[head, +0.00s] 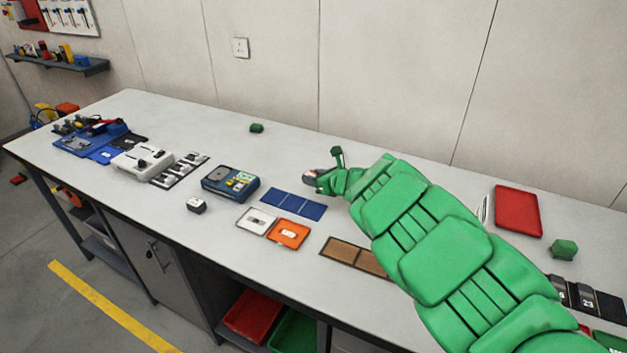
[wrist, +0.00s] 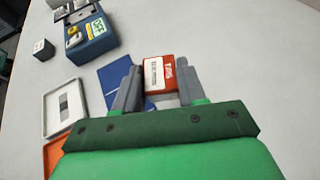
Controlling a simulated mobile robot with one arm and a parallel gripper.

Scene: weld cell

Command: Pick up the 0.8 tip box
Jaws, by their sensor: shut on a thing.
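My gripper (wrist: 158,90) is shut on a small red box (wrist: 177,72) with a white label, seen in the wrist view between the two grey fingers. Red-side lettering seems to read "TIPS"; any size marking is too small to read. In the head view, my gripper (head: 325,180) is at the end of my green arm, over the far middle of the bench, with the box (head: 309,175) partly showing at its tip. I cannot tell whether the box touches the bench.
Blue mat panels (head: 293,204) lie beside the gripper on the grey bench (head: 190,118). Nearby are a white tray (head: 256,220), an orange tray (head: 288,234), a blue device (head: 230,183) and a small white-topped block (head: 196,205). A red tray (head: 518,211) lies right. The back middle is mostly clear.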

